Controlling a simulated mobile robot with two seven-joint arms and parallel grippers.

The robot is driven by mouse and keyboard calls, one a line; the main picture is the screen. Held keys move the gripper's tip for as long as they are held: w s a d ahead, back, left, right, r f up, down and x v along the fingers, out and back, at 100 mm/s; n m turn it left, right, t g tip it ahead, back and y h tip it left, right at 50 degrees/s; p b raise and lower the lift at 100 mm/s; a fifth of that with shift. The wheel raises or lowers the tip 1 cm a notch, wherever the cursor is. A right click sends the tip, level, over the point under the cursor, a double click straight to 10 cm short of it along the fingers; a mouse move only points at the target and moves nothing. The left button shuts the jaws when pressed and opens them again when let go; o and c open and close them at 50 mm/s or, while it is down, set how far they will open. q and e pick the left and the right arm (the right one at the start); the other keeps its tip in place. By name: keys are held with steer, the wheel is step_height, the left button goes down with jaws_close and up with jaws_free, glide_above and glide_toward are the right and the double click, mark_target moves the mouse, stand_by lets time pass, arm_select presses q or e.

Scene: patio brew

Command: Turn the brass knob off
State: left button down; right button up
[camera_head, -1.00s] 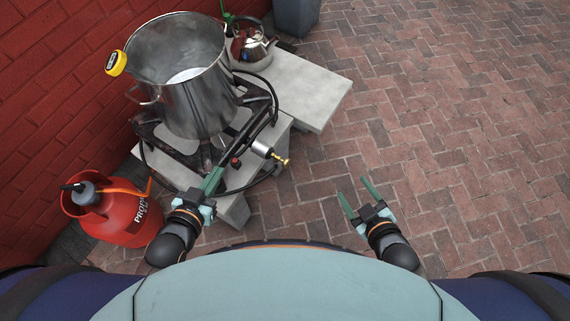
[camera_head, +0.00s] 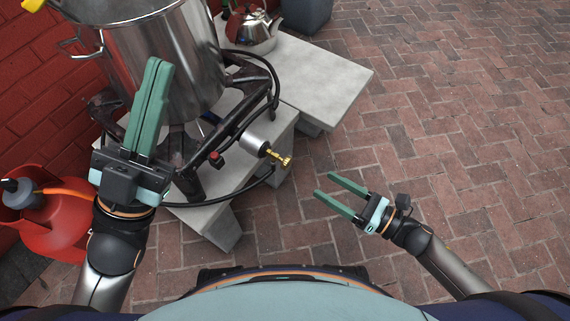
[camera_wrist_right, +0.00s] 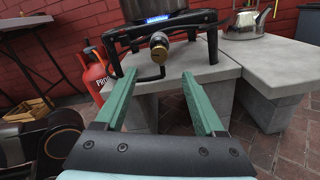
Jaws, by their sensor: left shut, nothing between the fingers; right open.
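The brass knob (camera_head: 279,157) sticks out to the right from the burner's regulator, near the front of the stone slab. In the right wrist view the brass knob (camera_wrist_right: 159,47) lies ahead, between the lines of the two fingers and beyond their tips. A blue flame (camera_wrist_right: 157,19) shows under the pot there. My right gripper (camera_head: 324,184) is open and empty, below and right of the knob, with a gap between. My left gripper (camera_head: 155,65) is shut and empty, raised in front of the steel pot (camera_head: 165,50).
A kettle (camera_head: 252,30) stands behind. A red gas bottle (camera_head: 55,225) is at left. Open brick paving lies to the right.

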mark_target(290, 163)
steer(key=b+x, duration=0.2)
steer(key=x, duration=1)
steer(key=shift+w+a, duration=0.1)
steer(key=shift+a, duration=0.1)
steer(key=shift+c, duration=0.2)
jaws_close()
